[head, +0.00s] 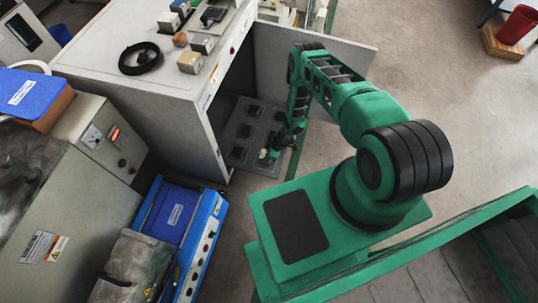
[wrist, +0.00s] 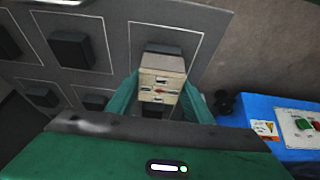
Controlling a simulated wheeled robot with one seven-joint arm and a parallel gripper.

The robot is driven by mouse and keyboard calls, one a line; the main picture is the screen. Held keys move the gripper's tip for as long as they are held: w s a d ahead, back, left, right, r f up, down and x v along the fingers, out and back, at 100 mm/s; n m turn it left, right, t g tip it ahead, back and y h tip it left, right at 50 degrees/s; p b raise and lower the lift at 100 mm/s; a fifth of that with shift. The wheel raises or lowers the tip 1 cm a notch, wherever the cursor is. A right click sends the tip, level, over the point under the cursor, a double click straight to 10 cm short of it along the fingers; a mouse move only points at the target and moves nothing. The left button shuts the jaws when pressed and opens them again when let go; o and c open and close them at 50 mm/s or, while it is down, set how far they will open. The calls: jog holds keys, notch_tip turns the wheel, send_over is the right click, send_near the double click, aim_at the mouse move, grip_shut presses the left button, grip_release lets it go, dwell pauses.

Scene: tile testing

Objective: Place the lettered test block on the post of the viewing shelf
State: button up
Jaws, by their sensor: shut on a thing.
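My gripper (wrist: 160,92) is shut on the lettered test block (wrist: 161,78), with one green finger on each side. In the head view my gripper (head: 271,153) is low inside the open cabinet, at the right part of the grey viewing shelf (head: 229,137). The shelf carries several dark square posts (wrist: 72,49) inside white outlines.
The cabinet (head: 135,85) has its door (head: 320,65) swung open to the right. Several blocks (head: 190,62) and a black coil (head: 139,58) lie on its top. A blue machine (head: 207,245) stands in front and shows at right in the wrist view (wrist: 285,125).

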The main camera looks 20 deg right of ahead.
jog(key=o, duration=1.5)
jog(key=shift+c, duration=0.2)
